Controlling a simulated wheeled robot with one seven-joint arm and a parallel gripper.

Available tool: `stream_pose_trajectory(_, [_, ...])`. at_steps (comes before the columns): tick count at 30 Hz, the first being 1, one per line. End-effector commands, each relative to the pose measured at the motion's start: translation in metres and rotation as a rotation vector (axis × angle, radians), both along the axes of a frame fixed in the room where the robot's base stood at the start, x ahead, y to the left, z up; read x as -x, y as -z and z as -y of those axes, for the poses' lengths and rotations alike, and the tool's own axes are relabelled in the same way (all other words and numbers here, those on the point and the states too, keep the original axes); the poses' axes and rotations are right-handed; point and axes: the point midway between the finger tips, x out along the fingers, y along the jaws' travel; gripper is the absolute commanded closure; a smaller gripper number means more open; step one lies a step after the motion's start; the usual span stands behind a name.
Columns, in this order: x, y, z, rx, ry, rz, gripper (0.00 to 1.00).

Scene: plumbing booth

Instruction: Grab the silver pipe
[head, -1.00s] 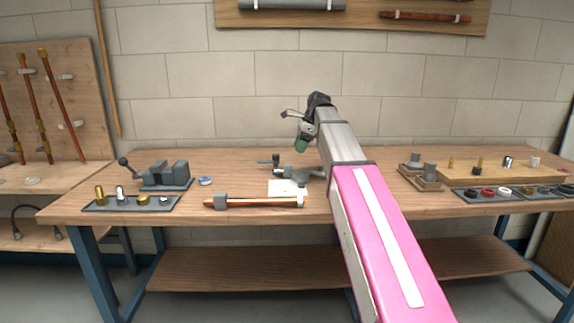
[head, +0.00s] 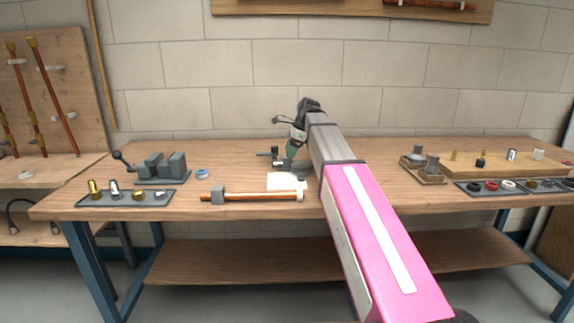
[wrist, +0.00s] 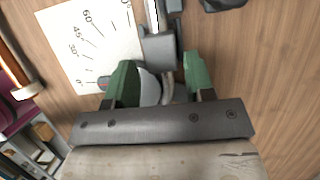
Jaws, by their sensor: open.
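My gripper (head: 291,152) is open over the middle of the workbench. Its green fingers (wrist: 159,62) point down at a grey bending fixture (wrist: 159,48), which shows between them in the wrist view. A thin silver pipe (wrist: 152,15) seems to run into the fixture's grey block from the top edge. A curved silvery piece (wrist: 168,88) shows below the block, between the fingers. I cannot tell whether the two are one pipe. The fingers stand to either side, and no grip on anything shows. In the head view my gripper hides part of the fixture.
A white angle sheet (wrist: 88,45) lies left of the fixture. A copper pipe (head: 255,196) lies near the bench's front edge. A grey vise (head: 160,166) and a fittings tray (head: 128,199) are at left. Grey blocks (head: 425,165) and a ring tray (head: 490,189) are at right.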

Motion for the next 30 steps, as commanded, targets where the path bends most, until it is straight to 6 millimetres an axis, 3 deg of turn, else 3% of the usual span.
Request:
stream_pose_trajectory(6, [0.000, 0.026, -0.011, 0.000, 0.000, -0.001, 0.51])
stream_pose_trajectory(13, [-0.001, 0.028, -0.011, 0.000, 0.000, 0.000, 0.51])
stream_pose_trajectory(14, [-0.001, 0.028, -0.011, 0.000, 0.000, 0.000, 0.58])
stream_pose_trajectory(17, [-0.001, 0.028, -0.011, 0.000, 0.000, 0.000, 0.90])
stream_pose_trajectory(18, [-0.001, 0.028, -0.011, 0.000, 0.000, 0.000, 0.95])
stream_pose_trajectory(20, [-0.001, 0.028, -0.011, 0.000, 0.000, 0.000, 1.00])
stream_pose_trajectory(30, [-0.001, 0.023, -0.011, 0.000, 0.000, 0.000, 0.99])
